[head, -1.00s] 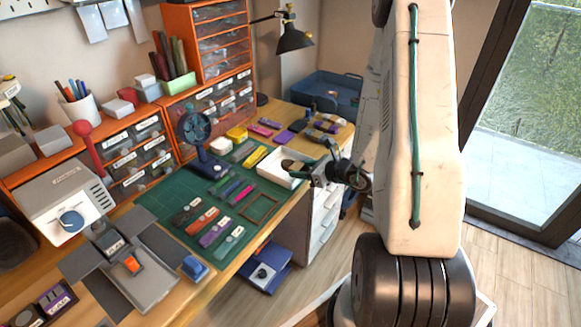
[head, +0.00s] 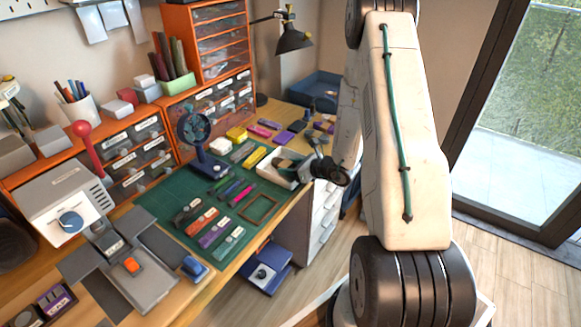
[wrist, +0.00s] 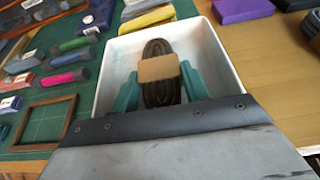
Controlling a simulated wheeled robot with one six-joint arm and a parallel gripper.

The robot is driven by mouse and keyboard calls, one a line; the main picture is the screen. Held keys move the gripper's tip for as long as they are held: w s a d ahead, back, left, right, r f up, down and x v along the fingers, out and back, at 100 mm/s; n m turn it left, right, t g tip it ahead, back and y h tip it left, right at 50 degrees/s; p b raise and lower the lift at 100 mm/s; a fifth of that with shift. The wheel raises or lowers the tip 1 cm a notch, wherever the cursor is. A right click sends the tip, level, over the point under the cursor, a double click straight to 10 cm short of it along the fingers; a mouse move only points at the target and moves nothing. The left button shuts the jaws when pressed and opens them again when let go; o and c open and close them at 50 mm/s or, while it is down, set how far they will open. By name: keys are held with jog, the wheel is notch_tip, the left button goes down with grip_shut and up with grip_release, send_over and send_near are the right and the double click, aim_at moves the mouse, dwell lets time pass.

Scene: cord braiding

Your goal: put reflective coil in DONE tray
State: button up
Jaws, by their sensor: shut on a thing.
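The coil (wrist: 160,92) is an elongated dark brown-grey bundle with a tan band (wrist: 158,68) around its middle. My gripper (wrist: 158,76) has teal fingers shut on the coil from both sides, at the band. The coil is within the walls of the white tray (wrist: 112,62); I cannot tell whether it touches the floor. No lettering shows on the tray. In the head view the tray (head: 264,174) stands at the right end of the green mat, with my gripper (head: 300,168) over its right side. The gripper body hides the tray's near edge.
Left of the tray on the green mat (head: 170,190) lie several coloured cords and a brown wooden frame (head: 258,207). A blue fan (head: 200,140) stands behind them. Purple and dark bundles (head: 290,136) lie beyond the tray. Bare wood (wrist: 270,50) shows right of it.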

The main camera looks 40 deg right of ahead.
jog(key=shift+f, duration=0.15)
jog(key=o, duration=1.1)
jog(key=shift+c, duration=0.2)
